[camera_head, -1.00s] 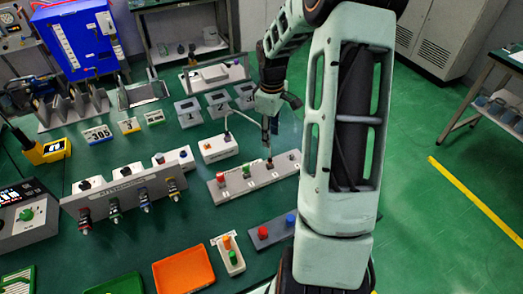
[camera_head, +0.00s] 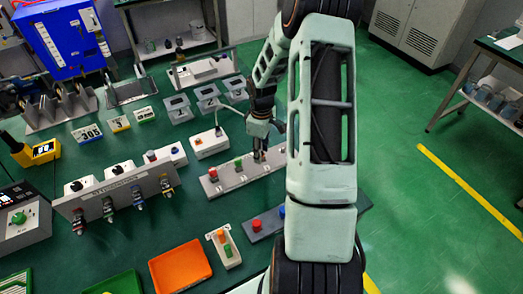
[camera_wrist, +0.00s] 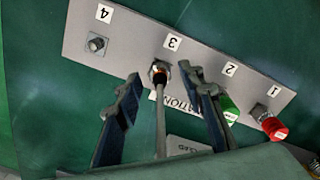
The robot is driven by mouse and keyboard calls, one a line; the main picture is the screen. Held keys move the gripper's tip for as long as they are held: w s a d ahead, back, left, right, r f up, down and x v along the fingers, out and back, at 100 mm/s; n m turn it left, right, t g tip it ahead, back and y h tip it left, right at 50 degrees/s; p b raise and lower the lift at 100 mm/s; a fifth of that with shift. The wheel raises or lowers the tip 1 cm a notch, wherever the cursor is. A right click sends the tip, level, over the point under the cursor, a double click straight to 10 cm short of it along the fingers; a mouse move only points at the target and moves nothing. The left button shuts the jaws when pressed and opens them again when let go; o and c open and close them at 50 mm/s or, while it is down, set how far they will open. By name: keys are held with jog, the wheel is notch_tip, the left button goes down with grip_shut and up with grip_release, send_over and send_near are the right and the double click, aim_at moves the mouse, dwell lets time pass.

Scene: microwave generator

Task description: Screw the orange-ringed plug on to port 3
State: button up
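The orange-ringed plug (camera_wrist: 160,73) is at port 3 on the grey port bar (camera_wrist: 135,30) in the wrist view. Its pale cable (camera_wrist: 160,125) runs back between my fingers. How far it is threaded on cannot be told. My gripper (camera_wrist: 161,78) is open, with one finger on each side of the plug and visible gaps to it. In the head view my gripper (camera_head: 260,155) points down over the bar, and the plug is hard to make out there. Port 4 (camera_wrist: 96,44) is a bare metal connector. Port 2 carries a green cap (camera_wrist: 229,108) and port 1 a red cap (camera_wrist: 274,128).
A white box (camera_head: 210,143) with a cable stands behind the bar. An orange tray (camera_head: 180,268) and the connector panel (camera_head: 120,200) are to the left.

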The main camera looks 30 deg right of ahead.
grip_shut()
